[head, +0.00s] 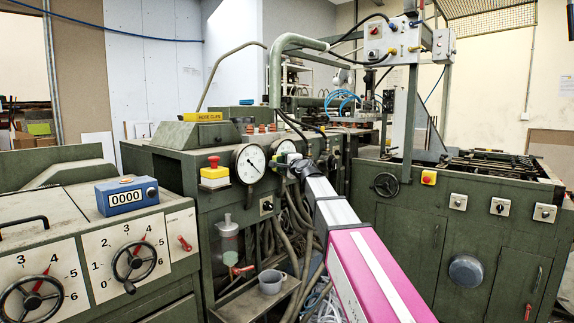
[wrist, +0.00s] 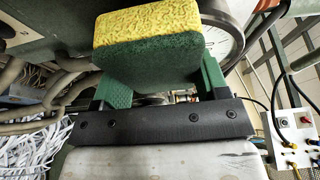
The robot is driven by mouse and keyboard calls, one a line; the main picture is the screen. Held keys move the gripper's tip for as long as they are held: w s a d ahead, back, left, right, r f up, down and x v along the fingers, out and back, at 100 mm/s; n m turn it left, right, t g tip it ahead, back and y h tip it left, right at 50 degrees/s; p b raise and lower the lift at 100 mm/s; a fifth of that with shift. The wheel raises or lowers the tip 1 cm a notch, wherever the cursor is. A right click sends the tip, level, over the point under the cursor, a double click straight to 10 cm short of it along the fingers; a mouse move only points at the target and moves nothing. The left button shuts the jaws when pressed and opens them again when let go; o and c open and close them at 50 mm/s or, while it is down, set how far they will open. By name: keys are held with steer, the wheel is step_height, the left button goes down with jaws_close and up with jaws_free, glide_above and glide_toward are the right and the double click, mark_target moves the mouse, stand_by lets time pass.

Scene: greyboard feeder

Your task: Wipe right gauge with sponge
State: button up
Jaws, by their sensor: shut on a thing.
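The sponge (wrist: 150,50), yellow on one face and dark green on the other, is held between the green fingers of my gripper (wrist: 162,84). In the head view my gripper (head: 296,163) is at the front of the green machine, right at the right gauge (head: 287,149). My gripper and arm partly cover that gauge's lower part. A round gauge rim (wrist: 236,32) shows behind the sponge in the wrist view. Whether the sponge touches the gauge face, I cannot tell. The left gauge (head: 250,163) has a white dial and is uncovered.
A red button on a yellow box (head: 214,173) sits left of the gauges. Hoses (head: 291,225) hang below my gripper. A grey cup (head: 271,281) stands on a low shelf. A blue counter (head: 127,196) rests on the left console. A control box (wrist: 293,132) shows in the wrist view.

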steer(key=shift+w, duration=0.15)
steer(key=w+d, duration=0.6)
steer(key=w, duration=0.2)
steer(key=shift+d, duration=0.2)
stand_by(1.0)
steer(key=shift+s+a, duration=0.1)
steer(key=shift+s+a, duration=1.7)
steer(key=shift+s, duration=0.3)
steer(key=shift+s+a, duration=1.7)
steer(key=shift+s, duration=0.3)
steer(key=shift+d+r, duration=0.15)
steer(key=shift+r, duration=1.1)
steer(key=shift+w+d, duration=1.25)
steer(key=shift+w, duration=0.1)
